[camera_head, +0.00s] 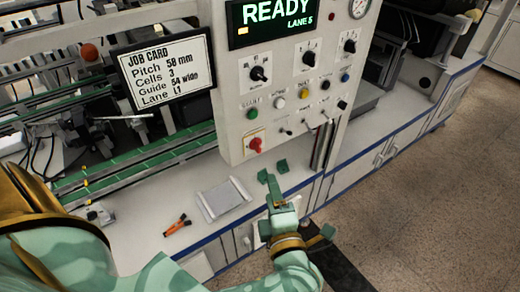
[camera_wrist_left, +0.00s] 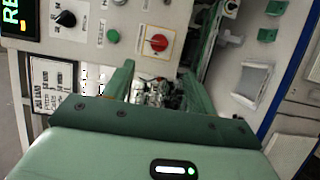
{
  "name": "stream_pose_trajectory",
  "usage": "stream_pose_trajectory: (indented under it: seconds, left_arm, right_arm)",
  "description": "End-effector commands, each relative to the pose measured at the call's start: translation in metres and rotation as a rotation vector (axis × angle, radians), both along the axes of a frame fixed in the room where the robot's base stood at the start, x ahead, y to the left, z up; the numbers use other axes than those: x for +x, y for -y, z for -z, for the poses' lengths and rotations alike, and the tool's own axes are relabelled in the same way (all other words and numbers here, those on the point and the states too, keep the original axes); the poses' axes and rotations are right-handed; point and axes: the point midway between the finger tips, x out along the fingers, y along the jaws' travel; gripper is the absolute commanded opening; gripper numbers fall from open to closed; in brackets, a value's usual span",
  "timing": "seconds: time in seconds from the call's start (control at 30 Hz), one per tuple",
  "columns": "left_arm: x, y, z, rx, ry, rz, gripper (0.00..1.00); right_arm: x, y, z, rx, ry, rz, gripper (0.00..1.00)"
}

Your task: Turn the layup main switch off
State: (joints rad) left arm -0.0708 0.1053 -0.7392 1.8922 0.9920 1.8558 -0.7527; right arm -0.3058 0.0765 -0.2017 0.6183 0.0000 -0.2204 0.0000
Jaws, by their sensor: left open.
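The main switch is a red rotary knob (camera_head: 256,145) on a pale plate low on the left of the control panel (camera_head: 236,128). In the left wrist view the red knob (camera_wrist_left: 157,43) sits above the gap between my fingers, its yellow-edged plate around it. I cannot tell its on or off position. My left gripper (camera_head: 273,190) is below the panel in the head view, apart from the knob. Its two green fingers are open and empty in the left wrist view (camera_wrist_left: 158,88). My right gripper is not in view.
A green button (camera_head: 252,114) is just above the switch, with black selector knobs higher up. The display (camera_head: 275,18) reads READY, LANE 5. Two green blocks (camera_head: 282,166), a silver tray (camera_head: 222,200) and an orange-black tool (camera_head: 177,225) are on the bench.

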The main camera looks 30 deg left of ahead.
Motion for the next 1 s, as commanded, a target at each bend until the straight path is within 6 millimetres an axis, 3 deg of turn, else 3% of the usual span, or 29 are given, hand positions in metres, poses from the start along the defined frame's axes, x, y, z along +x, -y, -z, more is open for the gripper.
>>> stream_pose_trajectory:
  seconds: [0.3,0.5,0.7,0.97,1.0]
  left_arm:
    - [0.058,-0.059,0.0,0.008,0.004,-0.002,0.56]
    - [0.085,-0.086,0.0,0.008,0.002,-0.001,0.56]
    - [0.096,-0.097,0.0,0.005,0.001,-0.001,0.56]
    - [0.097,-0.098,0.0,0.004,0.001,-0.001,0.56]
    - [0.097,-0.098,0.0,0.004,0.001,-0.001,0.51]
  right_arm:
    - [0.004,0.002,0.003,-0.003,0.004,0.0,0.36]
    - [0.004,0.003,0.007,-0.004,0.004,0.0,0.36]
    - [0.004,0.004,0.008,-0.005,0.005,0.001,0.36]
    - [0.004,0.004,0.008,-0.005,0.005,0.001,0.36]
    - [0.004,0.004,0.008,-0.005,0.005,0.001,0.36]
